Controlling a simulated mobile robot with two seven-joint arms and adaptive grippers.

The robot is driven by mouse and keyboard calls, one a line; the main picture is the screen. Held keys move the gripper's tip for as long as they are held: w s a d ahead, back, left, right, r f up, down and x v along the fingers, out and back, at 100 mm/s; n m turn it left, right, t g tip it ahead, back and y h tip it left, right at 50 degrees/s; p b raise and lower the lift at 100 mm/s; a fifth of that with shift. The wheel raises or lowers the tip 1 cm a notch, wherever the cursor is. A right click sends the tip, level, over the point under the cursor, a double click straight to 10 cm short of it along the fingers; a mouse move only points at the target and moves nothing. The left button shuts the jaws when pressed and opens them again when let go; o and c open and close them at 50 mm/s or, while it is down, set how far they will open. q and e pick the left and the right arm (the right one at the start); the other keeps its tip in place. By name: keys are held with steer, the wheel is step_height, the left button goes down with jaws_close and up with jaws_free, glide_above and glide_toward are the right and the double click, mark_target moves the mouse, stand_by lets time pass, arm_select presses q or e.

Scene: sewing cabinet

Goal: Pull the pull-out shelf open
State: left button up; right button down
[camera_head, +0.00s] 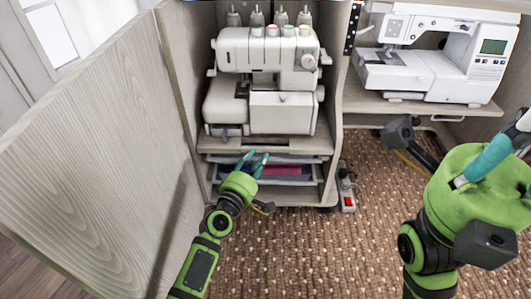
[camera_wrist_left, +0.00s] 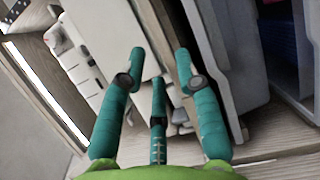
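The pull-out shelf (camera_head: 265,146) is a pale wood board with a dark slot in its front edge, under a white overlock machine (camera_head: 268,80) in the left bay of the cabinet. My left gripper (camera_head: 254,161) is at the shelf's front, just below the slot, with its teal fingers apart. In the left wrist view, the fingers (camera_wrist_left: 160,62) are spread, with nothing seen clasped between them; whether a fingertip touches the shelf is unclear. My right gripper (camera_head: 503,146) is at the right edge, away from the shelf, partly cut off by the frame.
Translucent drawers (camera_head: 285,180) sit below the shelf. An open cabinet door (camera_head: 90,160) stands left of my left arm. A second sewing machine (camera_head: 440,55) is on the right shelf. A power strip (camera_head: 346,190) lies on the woven carpet (camera_head: 300,245), which is mostly clear.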

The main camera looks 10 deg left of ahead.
mark_target(264, 150)
arm_select(q)
steer(key=w+b, duration=0.1)
steer(key=w, duration=0.1)
steer(key=w+d, duration=0.1)
steer(key=w, duration=0.2)
steer(key=shift+w+b, duration=0.35)
jaws_close()
